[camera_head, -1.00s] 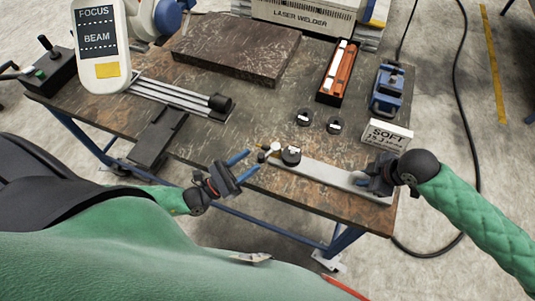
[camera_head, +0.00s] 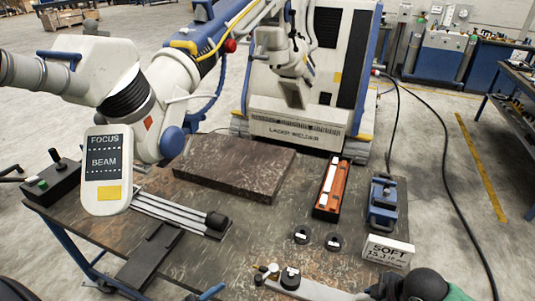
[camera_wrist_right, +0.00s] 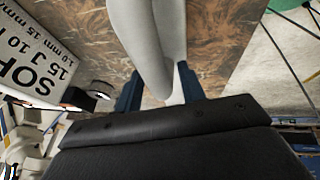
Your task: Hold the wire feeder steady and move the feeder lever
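The wire feeder (camera_head: 300,287) is a pale metal bar with a dark round knob (camera_head: 290,277) and small brass and white parts at its left end, low in the head view. It lies along the table's front; its lower part is cut off. The feeder lever cannot be told apart clearly. My right gripper (camera_wrist_right: 160,92) has its blue fingers spread on both sides of a pale grey part of the feeder (camera_wrist_right: 165,50); a gap shows beside the left finger. In the head view only a blue fingertip of my left gripper (camera_head: 212,291) shows, left of the feeder.
Two small black discs (camera_head: 318,239) lie behind the feeder. A white box marked SOFT (camera_head: 388,252) stands near the right gripper.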

